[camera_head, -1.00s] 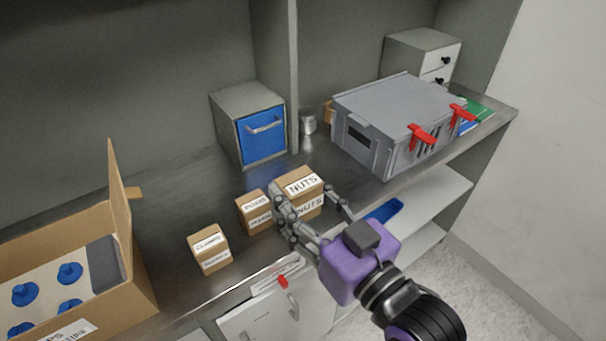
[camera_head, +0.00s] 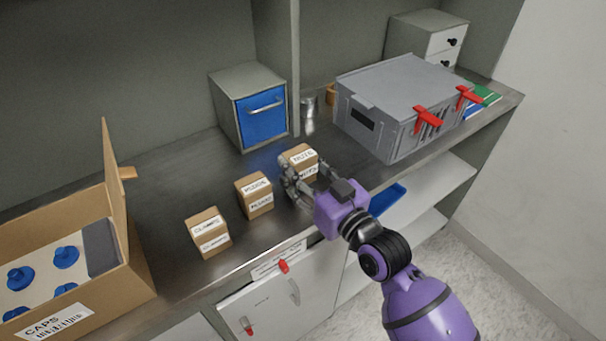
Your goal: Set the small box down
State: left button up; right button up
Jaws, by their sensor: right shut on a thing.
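The small box labelled NUTS (camera_head: 300,157) is at the right end of a row of small cardboard boxes on the metal counter. My right gripper (camera_head: 303,180) is shut on it from the front, with its fingers along the box's sides. The box appears at counter level, but its underside is hidden by the gripper, so I cannot tell if it touches. A second small box (camera_head: 254,194) stands to its left, apart from it. The box labelled CLAMPS (camera_head: 208,233) stands further left. My left gripper is out of view.
An open carton labelled CAPS (camera_head: 135,285) with blue-topped items stands at the left. A blue-fronted drawer unit (camera_head: 262,113) and a grey case with red latches (camera_head: 385,95) stand behind. Bare counter (camera_head: 180,175) lies behind the row.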

jog(key=shift+f, duration=0.7)
jog(key=shift+f, duration=0.1)
jog(key=o, duration=1.3)
jog(key=shift+f, duration=0.1)
jog(key=shift+o, duration=0.2)
jog(key=shift+r, duration=0.25)
jog(key=v, duration=1.2)
jog(key=shift+b, duration=0.45)
jog(key=shift+s+f, duration=0.1)
jog(key=shift+f, duration=0.05)
